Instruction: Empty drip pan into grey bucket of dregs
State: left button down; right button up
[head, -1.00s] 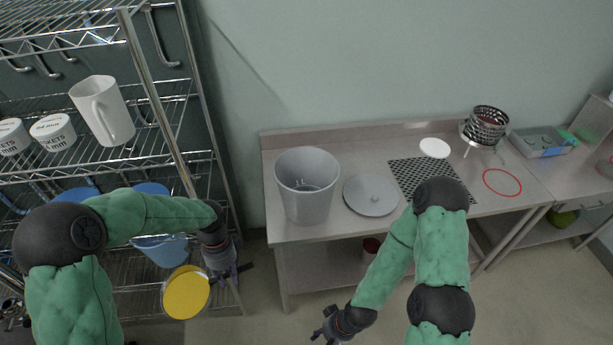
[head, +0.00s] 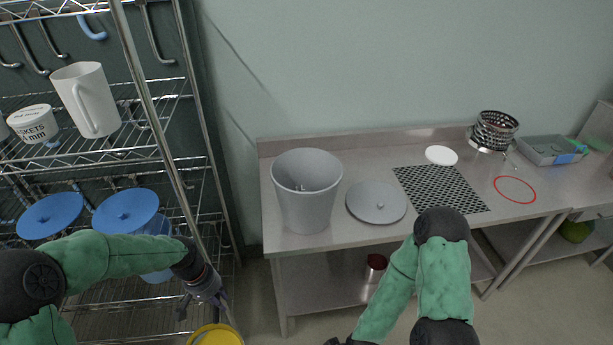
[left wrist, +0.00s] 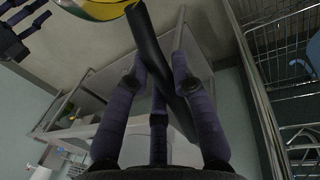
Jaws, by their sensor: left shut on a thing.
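My right gripper (left wrist: 22,25) shows spread fingers, apparently empty, in the left wrist view's corner.
A grey round lid (head: 376,203) lies beside the bucket. A black perforated mat (head: 440,190), white disc (head: 441,155), red ring (head: 514,190) and steel basket (head: 494,130) are farther right. A wire rack (head: 165,150) stands close to my left arm. Floor before the table is free.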

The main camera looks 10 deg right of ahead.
aim_at(306, 181)
jog(key=i+l+z, duration=0.15)
jog(key=l, duration=0.3)
jog(key=l+z, duration=0.15)
jog(key=l, duration=0.3)
jog(key=i+l+z, duration=0.1)
jog(key=l, duration=0.3)
jog(key=i+l+z, duration=0.15)
jog(key=l, duration=0.25)
